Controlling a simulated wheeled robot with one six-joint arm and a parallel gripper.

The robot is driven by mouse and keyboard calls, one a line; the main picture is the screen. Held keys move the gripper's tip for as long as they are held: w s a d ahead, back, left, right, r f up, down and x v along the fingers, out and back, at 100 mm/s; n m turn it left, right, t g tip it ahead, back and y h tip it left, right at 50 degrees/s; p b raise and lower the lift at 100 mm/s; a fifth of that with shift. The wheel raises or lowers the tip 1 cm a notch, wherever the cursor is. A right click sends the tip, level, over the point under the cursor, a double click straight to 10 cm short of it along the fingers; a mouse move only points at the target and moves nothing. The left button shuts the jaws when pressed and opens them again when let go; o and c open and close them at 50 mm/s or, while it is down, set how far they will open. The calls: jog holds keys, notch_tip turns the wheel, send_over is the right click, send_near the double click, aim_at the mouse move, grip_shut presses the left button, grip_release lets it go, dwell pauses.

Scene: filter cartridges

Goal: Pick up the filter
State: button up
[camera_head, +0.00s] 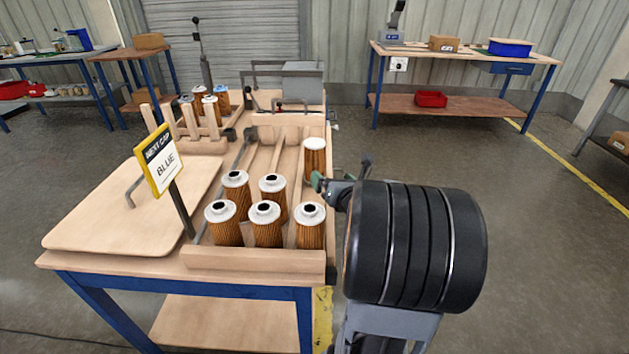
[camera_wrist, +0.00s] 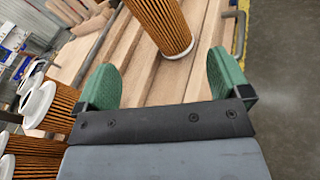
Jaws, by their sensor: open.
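A single filter (camera_head: 315,162), brown and pleated with a plain white top, stands apart from the others at the right of the wooden tray. My gripper (camera_head: 333,185) is just to its right, partly hidden by my arm. In the wrist view, my gripper's green fingers (camera_wrist: 167,72) are spread and empty, and a brown filter (camera_wrist: 158,20) with a white end rim lies beyond them, roughly in line with the gap. Several other filters (camera_head: 266,224) with white tops and dark centre holes stand in front of the lone one. Some show at the wrist view's left edge (camera_wrist: 40,105).
The wooden tray (camera_head: 255,258) has raised rails and sits on a blue-legged workbench (camera_head: 190,290). A sign (camera_head: 160,160) reads "NEXT CAP BLUE". More filters, some with blue tops (camera_head: 221,97), stand in a rack behind. A flat board (camera_head: 130,215) at left is largely clear.

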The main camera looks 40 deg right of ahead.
aim_at(319, 170)
jog(key=w+f+n, duration=0.1)
jog(key=w, duration=0.1)
jog(key=w+d+f+n+t+b, duration=0.1)
jog(key=w+n, duration=0.1)
jog(key=w+d+n+y+b, duration=0.1)
jog(key=w, duration=0.2)
jog(key=shift+w+d+f+n+t, duration=0.1)
jog(key=shift+f+n+t, duration=0.2)
jog(key=shift+f+n, duration=0.1)
jog(key=w, duration=0.3)
jog(key=shift+w+d+f, duration=0.2)
jog(key=shift+w+f, duration=0.1)
jog(key=shift+w, duration=0.05)
jog(key=shift+w+d, duration=0.1)
jog(key=shift+w, duration=0.65)
jog(key=shift+c, duration=0.4)
jog(key=c, duration=1)
jog(key=shift+o, duration=0.2)
jog(key=shift+r, duration=0.15)
